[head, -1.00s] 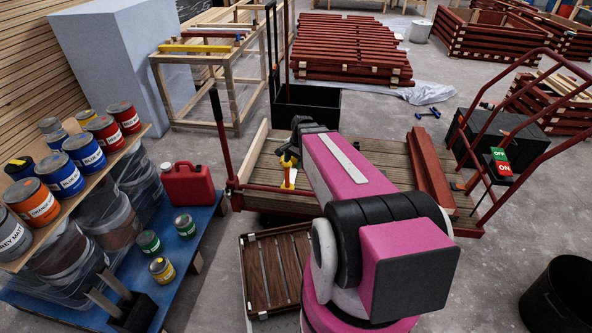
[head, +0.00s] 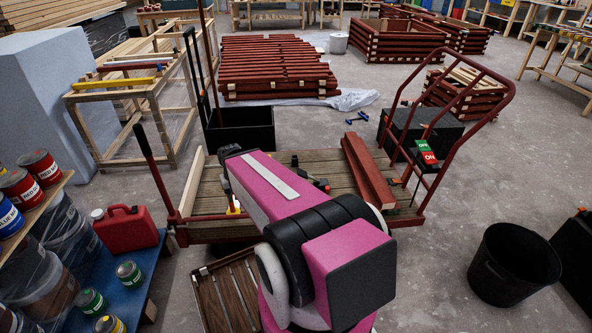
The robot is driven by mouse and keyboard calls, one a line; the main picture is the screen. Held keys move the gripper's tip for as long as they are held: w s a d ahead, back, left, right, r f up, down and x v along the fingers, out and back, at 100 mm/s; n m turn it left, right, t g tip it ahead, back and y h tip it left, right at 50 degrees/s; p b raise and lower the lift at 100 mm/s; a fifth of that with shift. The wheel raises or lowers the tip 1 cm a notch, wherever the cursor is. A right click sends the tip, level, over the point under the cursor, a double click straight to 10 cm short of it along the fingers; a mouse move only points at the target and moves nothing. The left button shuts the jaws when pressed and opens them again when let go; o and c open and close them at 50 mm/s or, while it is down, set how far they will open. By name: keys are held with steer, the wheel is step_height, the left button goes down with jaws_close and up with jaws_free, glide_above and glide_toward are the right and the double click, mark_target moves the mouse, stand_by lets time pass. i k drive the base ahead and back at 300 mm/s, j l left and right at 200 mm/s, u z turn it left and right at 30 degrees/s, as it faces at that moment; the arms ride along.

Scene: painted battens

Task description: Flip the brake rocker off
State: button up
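The brake rocker (head: 426,152) is on a dark box at the red tubular handle on the right end of the flat cart (head: 215,200). Its green half reads OFF and its red half reads ON. Which half is pressed in cannot be told. My arm, pink and black, reaches over the cart toward the left. My gripper (head: 229,196) hangs at the cart's left part, well away from the rocker, mostly hidden behind my arm. A small yellow piece shows at its tip. Whether the fingers are open or shut is not clear.
Dark red battens (head: 368,172) lie across the cart near the rocker. A black tool (head: 312,183) lies on its deck. A black bucket (head: 513,265) stands at the right. Paint cans and a red jerrycan (head: 126,228) are at the left.

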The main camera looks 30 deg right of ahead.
mark_target(430, 158)
steer(key=z, duration=2.25)
